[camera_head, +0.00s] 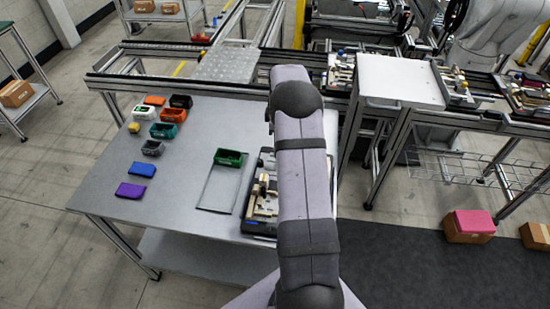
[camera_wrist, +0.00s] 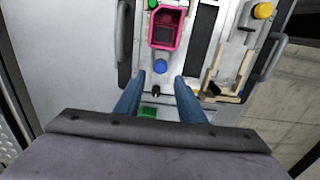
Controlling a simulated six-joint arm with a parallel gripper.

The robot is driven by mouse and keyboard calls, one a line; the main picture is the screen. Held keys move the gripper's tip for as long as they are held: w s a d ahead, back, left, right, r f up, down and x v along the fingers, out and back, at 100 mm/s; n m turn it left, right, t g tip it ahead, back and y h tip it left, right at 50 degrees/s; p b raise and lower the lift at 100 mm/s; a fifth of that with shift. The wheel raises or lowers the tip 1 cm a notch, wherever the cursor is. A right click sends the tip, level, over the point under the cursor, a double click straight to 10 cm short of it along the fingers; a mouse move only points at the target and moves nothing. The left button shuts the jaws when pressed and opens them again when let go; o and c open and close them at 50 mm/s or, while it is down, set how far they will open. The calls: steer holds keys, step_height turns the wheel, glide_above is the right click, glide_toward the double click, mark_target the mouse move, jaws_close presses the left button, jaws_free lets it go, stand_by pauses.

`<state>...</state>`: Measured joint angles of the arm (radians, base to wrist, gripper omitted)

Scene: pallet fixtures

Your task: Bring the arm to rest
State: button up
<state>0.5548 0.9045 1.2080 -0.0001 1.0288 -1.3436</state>
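My gripper (camera_wrist: 161,78) shows in the wrist view with its two blue fingers apart and nothing held between them. It hangs above a dark-edged pallet fixture (camera_wrist: 124,48). On the fixture are a magenta bin (camera_wrist: 167,28), a blue round part (camera_wrist: 160,67), a yellow round part (camera_wrist: 263,11) and an L-shaped tan part (camera_wrist: 226,97). A small green part (camera_wrist: 148,112) shows between the fingers, lower down. In the head view my arm hides the gripper and part of the fixture (camera_head: 248,228) on the grey table.
The grey table (camera_head: 100,205) bears several coloured bins and boxes at left, a green bin (camera_head: 230,158) and an outlined rectangle (camera_head: 217,190). A conveyor with a white-topped stand (camera_head: 400,80) runs behind. Boxes (camera_head: 468,225) sit on the floor at right. The table's front left is clear.

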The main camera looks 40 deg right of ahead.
stand_by(0.5)
steer(key=s+a+r+m+b, duration=0.1)
steer(key=s+a+r+m, duration=0.2)
steer(key=a, duration=0.6)
steer(key=s+a+r+m, duration=0.15)
steer(key=s+a, duration=0.25)
steer(key=a, duration=0.5)
steer(key=s+a+m, duration=0.2)
steer(key=s+a, duration=0.3)
steer(key=s, duration=0.3)
steer(key=s+a+m+b, duration=0.1)
steer(key=s+a+m, duration=0.1)
steer(key=s+a, duration=0.3)
steer(key=s, duration=0.3)
steer(key=shift+s+f, duration=0.2)
steer(key=shift+f, duration=0.1)
steer(key=shift+m, duration=0.25)
